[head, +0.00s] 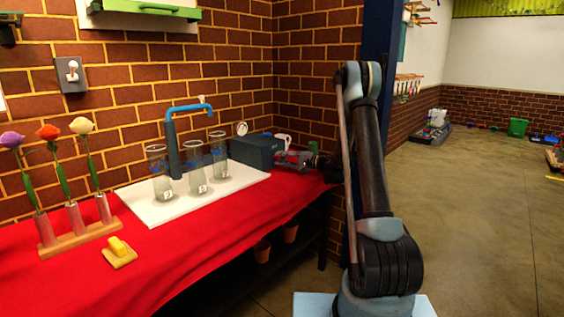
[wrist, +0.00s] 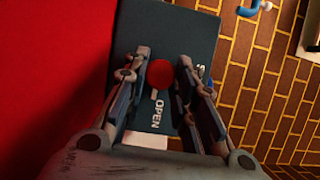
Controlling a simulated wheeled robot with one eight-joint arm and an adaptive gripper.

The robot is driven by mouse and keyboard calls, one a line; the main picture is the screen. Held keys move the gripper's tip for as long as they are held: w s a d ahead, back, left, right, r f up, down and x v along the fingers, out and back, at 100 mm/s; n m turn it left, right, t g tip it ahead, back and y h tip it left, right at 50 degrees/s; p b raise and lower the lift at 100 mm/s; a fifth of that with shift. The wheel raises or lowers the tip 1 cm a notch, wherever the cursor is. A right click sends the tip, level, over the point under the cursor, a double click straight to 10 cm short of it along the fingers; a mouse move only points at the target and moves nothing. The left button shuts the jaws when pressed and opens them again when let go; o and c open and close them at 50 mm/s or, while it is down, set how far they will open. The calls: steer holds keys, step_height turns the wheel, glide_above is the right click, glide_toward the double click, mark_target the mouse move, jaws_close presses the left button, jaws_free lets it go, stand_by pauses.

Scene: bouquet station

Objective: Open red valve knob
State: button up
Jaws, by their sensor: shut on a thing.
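The red valve knob (wrist: 160,73) shows in the wrist view as a round red shape on the dark blue-grey valve box (wrist: 185,35). White letters reading OPEN are on the box beside it. My gripper (wrist: 164,66) is shut on the knob, with one finger on each side of it. In the head view my gripper (head: 290,158) is at the right side of the valve box (head: 254,152), at the table's far right end. The knob is hidden there by my gripper.
A blue faucet (head: 171,140) stands behind several glass vases on a white board (head: 225,188). Three flowers stand in a wooden rack (head: 85,240) at left, near a yellow sponge-like block (head: 118,247). Brick wall rises behind; open floor lies at right.

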steer(key=shift+w+d+f, duration=0.1)
steer(key=shift+w+d, duration=0.05)
steer(key=o, duration=1.1)
steer(key=shift+f, duration=0.1)
steer(key=shift+c, duration=0.2)
steer(key=v, duration=1.2)
steer(key=shift+s, duration=0.2)
